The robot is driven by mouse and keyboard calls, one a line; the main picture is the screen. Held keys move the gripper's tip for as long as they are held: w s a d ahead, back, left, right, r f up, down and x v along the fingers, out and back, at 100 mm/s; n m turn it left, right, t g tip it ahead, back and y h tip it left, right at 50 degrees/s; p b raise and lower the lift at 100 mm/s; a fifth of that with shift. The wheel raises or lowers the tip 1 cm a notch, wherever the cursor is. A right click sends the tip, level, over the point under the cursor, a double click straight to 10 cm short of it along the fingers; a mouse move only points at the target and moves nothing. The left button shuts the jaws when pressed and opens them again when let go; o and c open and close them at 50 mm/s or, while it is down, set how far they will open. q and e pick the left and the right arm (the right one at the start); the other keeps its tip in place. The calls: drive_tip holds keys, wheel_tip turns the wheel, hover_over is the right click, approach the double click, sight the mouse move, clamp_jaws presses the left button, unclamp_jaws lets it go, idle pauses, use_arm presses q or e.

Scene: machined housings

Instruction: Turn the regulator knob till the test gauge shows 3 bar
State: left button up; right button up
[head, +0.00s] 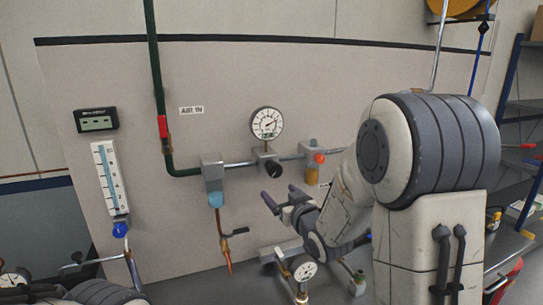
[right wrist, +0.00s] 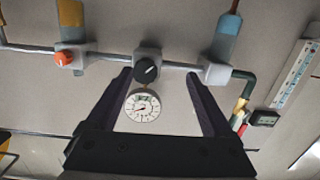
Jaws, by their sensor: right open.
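The black regulator knob (head: 272,166) sits on the front of a grey block in the pipe run on the wall panel. It also shows in the right wrist view (right wrist: 146,70), where the scene appears upside down. A round white gauge (head: 267,123) stands directly above the block; it shows in the right wrist view too (right wrist: 142,106). Its needle is too small to read surely. My right gripper (head: 281,195) is open and empty, below and in front of the knob. In the right wrist view its fingers (right wrist: 158,76) spread either side of the knob, apparently without touching.
A filter with a blue bowl (head: 215,185) is left of the regulator; a block with an orange knob (head: 319,157) is right. A bent copper pipe (head: 228,250) hangs below. Another gauge (head: 302,268) stands low near my right forearm. A flow tube (head: 110,180) is at left.

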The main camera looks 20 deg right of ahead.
sight(276, 171)
drive_tip(key=shift+t, duration=0.6)
drive_tip(key=w+p, duration=0.1)
drive_tip(key=w, duration=0.2)
drive_tip(key=w+d+r+p, duration=0.1)
drive_tip(key=w+p, duration=0.1)
drive_tip(key=w, duration=0.1)
drive_tip(key=w+d+r+p, duration=0.1)
drive_tip(key=w+p, duration=0.1)
drive_tip(key=w, duration=0.1)
drive_tip(key=shift+w+r, duration=0.25)
drive_tip(key=shift+w+a+f+p, duration=0.1)
drive_tip(key=shift+w+p, duration=0.2)
drive_tip(key=shift+w, duration=0.3)
